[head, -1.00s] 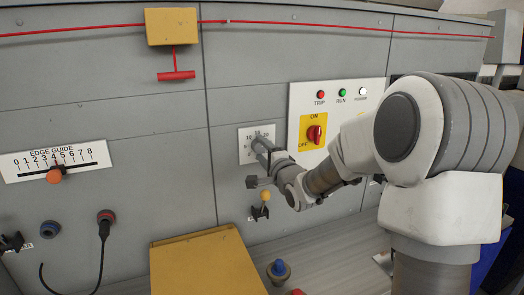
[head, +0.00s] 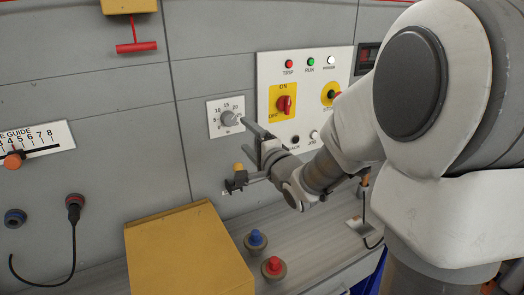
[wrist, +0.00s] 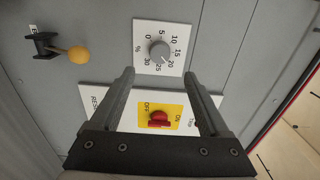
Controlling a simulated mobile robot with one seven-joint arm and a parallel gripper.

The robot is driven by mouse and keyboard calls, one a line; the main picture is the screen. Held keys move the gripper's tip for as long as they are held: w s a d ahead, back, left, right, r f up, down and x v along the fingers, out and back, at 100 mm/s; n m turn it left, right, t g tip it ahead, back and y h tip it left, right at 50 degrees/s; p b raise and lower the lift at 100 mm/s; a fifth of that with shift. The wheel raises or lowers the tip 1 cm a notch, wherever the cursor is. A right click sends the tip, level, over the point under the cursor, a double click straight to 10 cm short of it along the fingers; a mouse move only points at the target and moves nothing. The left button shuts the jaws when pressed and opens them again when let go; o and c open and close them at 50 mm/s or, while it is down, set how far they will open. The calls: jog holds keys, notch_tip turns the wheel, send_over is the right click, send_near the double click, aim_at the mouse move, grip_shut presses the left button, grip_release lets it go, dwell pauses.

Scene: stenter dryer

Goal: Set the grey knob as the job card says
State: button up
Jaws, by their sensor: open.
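The grey knob (head: 229,119) sits on a white dial plate (head: 213,131) on the grey panel, with a scale from 0 to 30 marked %. In the wrist view the knob (wrist: 159,50) is unobstructed, beyond and between my fingertips. Its pale pointer mark seems to lie near 20, but is too small to read exactly. My gripper (head: 246,150) is open and empty, to the right of and below the knob in the head view, apart from it. In the wrist view my gripper (wrist: 158,74) has one finger on each side. I see no readable job card.
A yellow-ball lever (head: 238,169) is below the knob. The switch panel with a red ON/OFF switch (head: 285,104) is to its right. A yellow box (head: 188,250), a blue button (head: 256,240) and a red button (head: 274,266) stand below. Panel space left of the dial is clear.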

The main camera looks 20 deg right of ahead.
jog(key=s+d, duration=0.1)
jog(key=s, duration=0.6)
jog(key=shift+d, duration=0.2)
jog(key=shift+d, duration=0.1)
